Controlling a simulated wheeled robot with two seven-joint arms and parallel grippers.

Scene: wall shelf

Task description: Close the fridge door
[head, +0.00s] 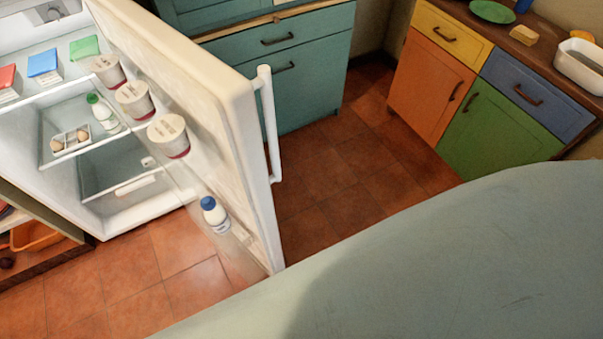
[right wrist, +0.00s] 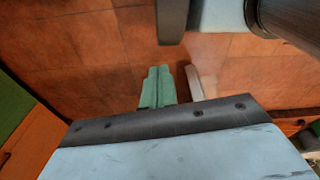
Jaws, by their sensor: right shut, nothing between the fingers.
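The white fridge (head: 148,207) stands at the left of the head view. Its door (head: 252,150) is wide open, swung out toward me, with the shelved inner side facing left. A white vertical handle (head: 269,125) is on the door's outer right side. My right gripper (right wrist: 157,87) shows in the right wrist view with its green fingers together and nothing between them, above the tiled floor. A pale strip beside the fingers is too unclear to name. My left gripper is in neither view.
The door shelves hold several white tubs (head: 133,98) and a bottle (head: 214,215). Teal drawers (head: 300,75) stand behind the door. Orange and green cabinets (head: 430,82) stand at the right. Tiled floor (head: 330,165) between them is clear.

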